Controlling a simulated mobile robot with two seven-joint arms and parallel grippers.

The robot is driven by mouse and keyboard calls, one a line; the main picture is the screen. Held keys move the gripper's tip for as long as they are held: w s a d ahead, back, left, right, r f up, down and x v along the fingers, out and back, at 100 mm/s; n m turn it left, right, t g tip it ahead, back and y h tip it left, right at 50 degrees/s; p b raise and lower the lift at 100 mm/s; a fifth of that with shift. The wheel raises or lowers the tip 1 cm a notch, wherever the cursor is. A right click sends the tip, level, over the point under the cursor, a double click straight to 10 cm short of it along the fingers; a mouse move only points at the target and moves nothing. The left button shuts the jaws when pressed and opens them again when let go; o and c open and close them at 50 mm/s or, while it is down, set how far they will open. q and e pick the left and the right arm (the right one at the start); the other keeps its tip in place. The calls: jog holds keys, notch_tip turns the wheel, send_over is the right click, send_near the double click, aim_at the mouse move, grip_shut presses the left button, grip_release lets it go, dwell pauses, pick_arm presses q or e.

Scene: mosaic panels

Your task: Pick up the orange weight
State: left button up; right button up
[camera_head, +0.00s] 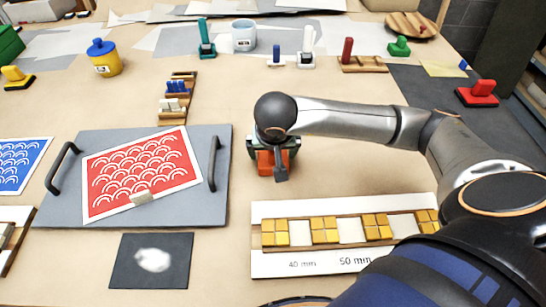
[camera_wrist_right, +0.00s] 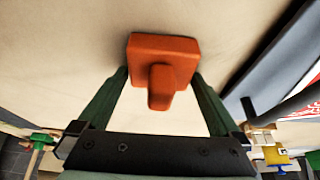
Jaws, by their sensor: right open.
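The orange weight (camera_head: 266,163) stands on the tan table right of the grey board, partly hidden by my right gripper above it. It has a block base and a raised handle. In the right wrist view the orange weight (camera_wrist_right: 163,62) is between the two green fingers. My right gripper (camera_head: 272,158) is open, with a finger on each side of the weight; I cannot tell whether they touch it. The fingers also show in the right wrist view (camera_wrist_right: 160,88). My left gripper is not in view.
Left of the weight is a grey board (camera_head: 60,205) with black handles and a red patterned panel (camera_head: 140,170). In front is a white spacing strip (camera_head: 300,265) with yellow tiles. A red weight (camera_head: 480,93) stands far right.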

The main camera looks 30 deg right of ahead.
jog(key=shift+c, duration=0.2)
jog(key=shift+r, duration=0.1)
grip_shut()
dwell(0.4)
